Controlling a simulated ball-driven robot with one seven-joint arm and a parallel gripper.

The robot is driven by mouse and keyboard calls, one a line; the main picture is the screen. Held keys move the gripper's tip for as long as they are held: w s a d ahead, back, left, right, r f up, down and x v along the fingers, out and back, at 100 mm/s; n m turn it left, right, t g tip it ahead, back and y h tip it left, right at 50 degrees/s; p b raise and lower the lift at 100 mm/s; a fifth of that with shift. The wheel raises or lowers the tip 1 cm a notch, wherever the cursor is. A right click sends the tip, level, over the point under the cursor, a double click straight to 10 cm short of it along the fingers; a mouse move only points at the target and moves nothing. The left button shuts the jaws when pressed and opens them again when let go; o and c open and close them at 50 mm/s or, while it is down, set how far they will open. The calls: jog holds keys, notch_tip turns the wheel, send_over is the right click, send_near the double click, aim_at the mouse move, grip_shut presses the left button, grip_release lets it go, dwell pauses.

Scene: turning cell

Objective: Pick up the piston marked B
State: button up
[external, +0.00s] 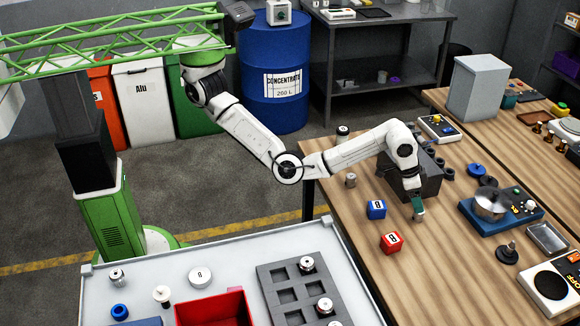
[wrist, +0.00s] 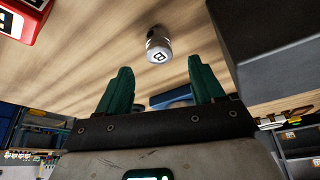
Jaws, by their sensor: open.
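The piston marked B (wrist: 158,47), a small silver cylinder with a dark B on a white face, stands on the wooden bench in the wrist view. It is just beyond my fingertips, roughly in line with the gap between them, and nothing touches it. My gripper (wrist: 162,80) is open and empty, its two green fingers apart. In the external view my gripper (external: 418,207) points down low over the bench, beside the dark grey block (external: 428,180). A small metal cylinder (external: 351,180) stands left of it there; I cannot read a mark on it.
A red cube (external: 391,243) and a blue cube (external: 377,209) stand near my gripper. The red cube (wrist: 18,17) and dark block (wrist: 265,45) flank the piston in the wrist view. A grey tray (external: 264,290) holds other pistons. A blue scale-like device (external: 480,222) stands to the right.

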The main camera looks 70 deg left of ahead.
jog(key=shift+x, duration=3)
jog(key=shift+c, duration=0.2)
jog(key=c, duration=1.1)
jog(key=shift+c, duration=0.2)
jog(key=shift+r, duration=0.15)
